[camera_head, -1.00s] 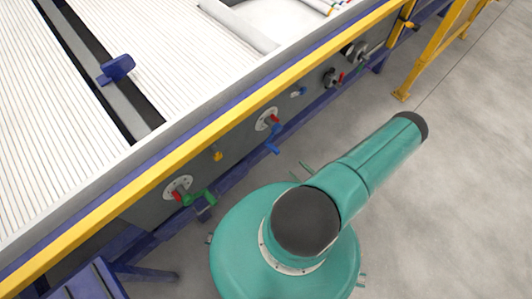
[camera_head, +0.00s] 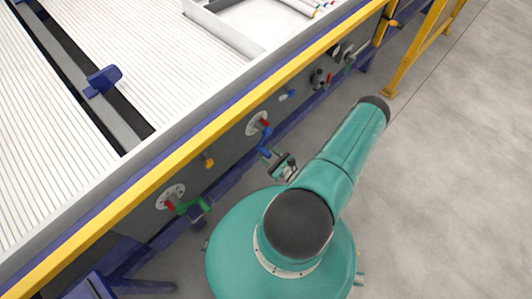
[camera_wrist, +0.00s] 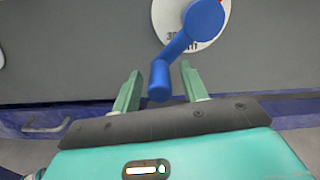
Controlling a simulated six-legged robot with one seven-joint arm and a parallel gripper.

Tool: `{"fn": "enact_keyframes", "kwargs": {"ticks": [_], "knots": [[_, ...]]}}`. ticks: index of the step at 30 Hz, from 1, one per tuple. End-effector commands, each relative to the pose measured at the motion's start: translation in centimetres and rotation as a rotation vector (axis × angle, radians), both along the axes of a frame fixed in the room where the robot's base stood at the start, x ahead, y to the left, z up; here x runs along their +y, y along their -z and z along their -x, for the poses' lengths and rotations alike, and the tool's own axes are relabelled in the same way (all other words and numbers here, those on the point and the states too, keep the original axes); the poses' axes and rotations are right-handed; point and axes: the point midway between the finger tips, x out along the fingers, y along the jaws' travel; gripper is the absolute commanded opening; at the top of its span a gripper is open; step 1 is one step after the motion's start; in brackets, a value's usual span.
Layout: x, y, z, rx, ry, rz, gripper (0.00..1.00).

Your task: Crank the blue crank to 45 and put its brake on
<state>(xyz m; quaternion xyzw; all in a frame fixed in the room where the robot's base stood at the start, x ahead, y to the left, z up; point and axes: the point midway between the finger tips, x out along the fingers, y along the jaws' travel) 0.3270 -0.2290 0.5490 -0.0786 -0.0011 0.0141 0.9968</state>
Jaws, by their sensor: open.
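The blue crank (camera_wrist: 178,48) sits on a white dial plate (camera_wrist: 221,28) on the grey side panel in the wrist view. Its arm slopes down to the left from the hub, and its handle hangs at the lower end. My gripper (camera_wrist: 157,85) is open, with a green finger on each side of the handle. Whether either finger touches it I cannot tell. The dial's numbers are mostly hidden. In the head view the blue crank (camera_head: 263,143) shows with a red part on its dial (camera_head: 256,123), and my gripper (camera_head: 272,156) is just below it.
A green crank (camera_head: 190,207) with its own dial (camera_head: 171,196) is lower left on the panel. A yellow knob (camera_head: 208,161) and a small blue knob (camera_head: 288,95) flank the blue crank. A yellow rail (camera_head: 210,130) runs above. Open floor (camera_head: 460,200) lies to the right.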

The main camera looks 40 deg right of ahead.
Motion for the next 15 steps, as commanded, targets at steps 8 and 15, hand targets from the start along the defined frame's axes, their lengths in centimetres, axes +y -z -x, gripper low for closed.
{"fn": "enact_keyframes", "kwargs": {"ticks": [8,15], "knots": [[0.08,0.02,-0.63,0.001,0.000,-0.001,0.43],[0.06,0.02,-0.61,0.000,0.000,0.000,0.12]]}}
